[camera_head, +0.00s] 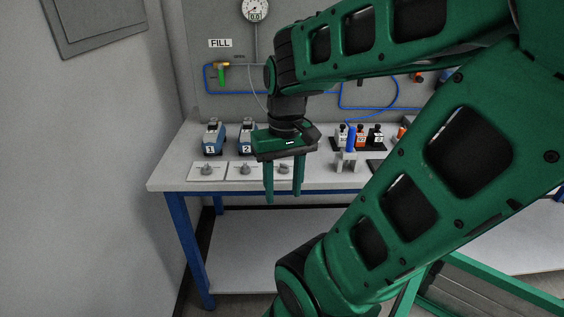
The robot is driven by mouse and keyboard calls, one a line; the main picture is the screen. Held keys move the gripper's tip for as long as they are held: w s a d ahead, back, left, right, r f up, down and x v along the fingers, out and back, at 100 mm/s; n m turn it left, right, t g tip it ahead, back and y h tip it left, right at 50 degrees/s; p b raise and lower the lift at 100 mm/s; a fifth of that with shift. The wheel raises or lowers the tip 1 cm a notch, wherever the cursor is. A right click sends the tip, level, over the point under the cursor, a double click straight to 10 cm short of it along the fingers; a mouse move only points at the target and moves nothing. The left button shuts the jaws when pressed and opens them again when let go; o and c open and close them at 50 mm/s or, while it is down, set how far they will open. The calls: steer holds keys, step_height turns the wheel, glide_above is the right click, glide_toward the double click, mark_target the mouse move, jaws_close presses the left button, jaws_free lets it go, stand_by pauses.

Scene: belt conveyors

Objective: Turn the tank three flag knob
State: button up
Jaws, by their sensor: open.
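My gripper (283,197) hangs pointing down at the front edge of the workbench, its two green fingers apart and empty. Blue tank units labelled 1 (213,138) and 2 (246,138) stand at the back left. A third tank unit does not show; my gripper and wrist cover the spot to the right of unit 2. Grey flag knobs sit on white plates in front of units 1 (206,169) and 2 (245,168). A third knob (284,171) shows partly between my fingers in the picture; whether they are around it or only in front of it, I cannot tell.
The workbench (172,172) has a pale top and blue legs. A blue upright item (351,138) in a grey stand and several small bottles (361,137) are to the right. A wall panel behind carries a FILL label (220,43), a gauge (255,10) and blue tubing.

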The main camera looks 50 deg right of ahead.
steer(key=w+d+r+n, duration=0.2)
steer(key=w+d+r, duration=0.1)
steer(key=w+d, duration=0.45)
steer(key=n, duration=0.2)
glide_toward(284, 168)
steer(key=shift+y, duration=0.3)
steer(key=f, duration=0.8)
steer(key=shift+w+d, duration=0.15)
steer(key=shift+d, duration=0.1)
